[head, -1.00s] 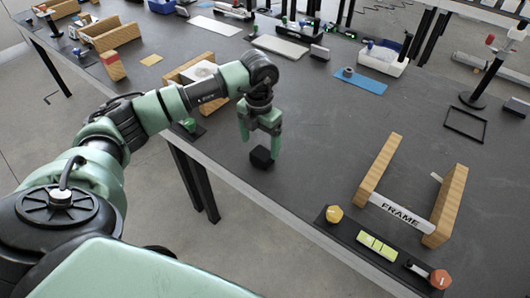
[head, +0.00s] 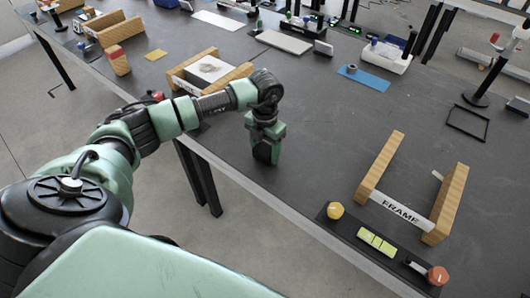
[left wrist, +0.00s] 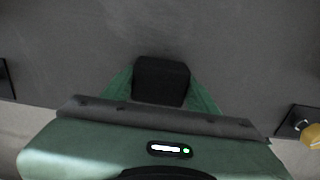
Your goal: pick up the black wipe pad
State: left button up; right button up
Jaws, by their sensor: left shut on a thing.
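The black wipe pad (left wrist: 161,80) is a small dark block between the green fingers of my left gripper (left wrist: 160,92) in the left wrist view. The fingers touch it on both sides. In the head view my left gripper (head: 265,158) is low over the dark table near its front edge, and the pad shows only as a dark patch between the fingers. I cannot tell whether the pad is on the table or just above it. My right gripper is not in view.
A wooden frame holder with a white label (head: 402,211) stands to the right. A black strip with a yellow knob (head: 335,211), a green-yellow block (head: 376,242) and a red knob (head: 437,277) lies along the front edge. A wooden holder (head: 212,70) stands behind the arm. The table's middle is clear.

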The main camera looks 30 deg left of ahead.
aim_at(265, 149)
pick_arm(q)
notch_tip(265, 149, up, 20)
jog(key=b, duration=0.2)
dwell(0.4)
